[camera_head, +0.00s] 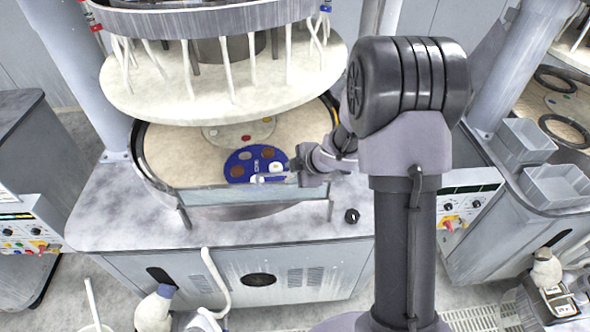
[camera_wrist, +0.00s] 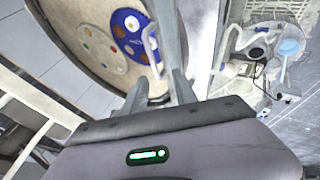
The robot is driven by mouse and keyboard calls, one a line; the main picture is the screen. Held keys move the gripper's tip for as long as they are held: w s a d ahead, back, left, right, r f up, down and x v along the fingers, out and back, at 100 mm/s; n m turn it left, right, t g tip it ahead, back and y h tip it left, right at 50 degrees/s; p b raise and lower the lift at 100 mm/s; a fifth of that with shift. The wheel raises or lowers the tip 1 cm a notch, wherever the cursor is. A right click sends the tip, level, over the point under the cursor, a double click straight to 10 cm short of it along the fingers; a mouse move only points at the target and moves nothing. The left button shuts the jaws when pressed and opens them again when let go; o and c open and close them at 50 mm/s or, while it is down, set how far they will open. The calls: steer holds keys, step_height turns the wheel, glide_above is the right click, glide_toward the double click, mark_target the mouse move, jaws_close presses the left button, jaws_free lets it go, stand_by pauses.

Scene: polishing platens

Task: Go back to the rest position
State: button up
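A blue disc with several brown and pale round spots (camera_head: 240,160) lies on the beige platen (camera_head: 185,160) of the middle polishing machine. My gripper (camera_head: 275,178) is at the disc's front right edge in the head view, low over the platen's front rim. In the wrist view the blue disc (camera_wrist: 131,44) is beyond my fingertips, and a light bar-shaped piece shows on it. Whether a finger touches the disc or rim cannot be told.
A round upper plate (camera_head: 200,85) with hanging pale tubes is above the platen. A clear guard (camera_head: 255,195) runs along the platen's front. Grey posts stand at both sides. Grey bins (camera_head: 525,140) are at right, and a white bottle (camera_head: 153,310) is in front.

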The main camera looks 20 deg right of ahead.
steer(key=shift+v, duration=1.05)
steer(key=s+d+f+m+t+h+b, duration=0.15)
steer(key=s+m+h+b, duration=0.35)
steer(key=b, duration=0.7)
steer(key=s+d+f+m+h+b, duration=0.1)
steer(key=s+d+f+m+b, duration=0.2)
steer(key=m+b, duration=0.55)
steer(key=s+a+f+m+g+y+b, duration=0.1)
steer(key=s+a+f+m+y+b, duration=0.1)
steer(key=s+a+f+b, duration=0.4)
steer(key=s+a+f+m+g+y+b, duration=0.2)
steer(key=s+a+f+m+b, duration=0.3)
steer(key=s+f+b, duration=0.5)
steer(key=s+a+b, duration=0.2)
steer(key=s+b, duration=0.3)
steer(key=shift+s+f+y+b, duration=0.3)
steer(key=shift+s+y+b, duration=0.05)
steer(key=shift+s+y, duration=0.05)
